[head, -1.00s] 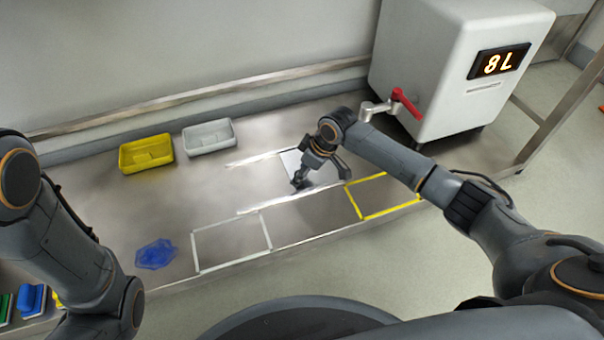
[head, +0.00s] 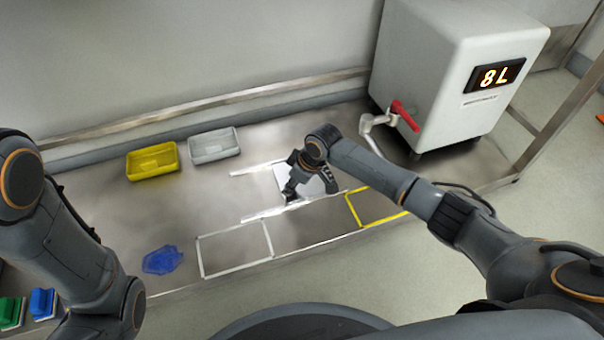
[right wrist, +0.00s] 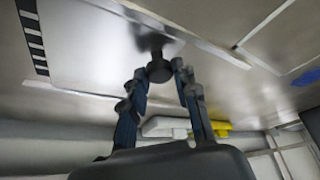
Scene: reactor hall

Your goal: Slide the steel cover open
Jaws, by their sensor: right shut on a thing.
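The steel cover (head: 283,180) is a bright, flat plate on the bench, between two pale rails. In the right wrist view the cover (right wrist: 95,50) fills the upper left, and a dark round knob (right wrist: 159,69) stands up from it. My right gripper (head: 290,189) is over the cover and hides the knob in the head view. In the wrist view the fingers of my right gripper (right wrist: 160,80) are closed around the knob. My left arm shows at the left of the head view, but its gripper is out of view.
The rails (head: 257,168) run left past the cover. Yellow (head: 152,162) and grey (head: 214,146) trays stand at the back. White (head: 235,248) and yellow (head: 352,209) outlines and a blue crumpled item (head: 162,260) lie in front. A white tank (head: 440,80) with a red-handled tap stands right.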

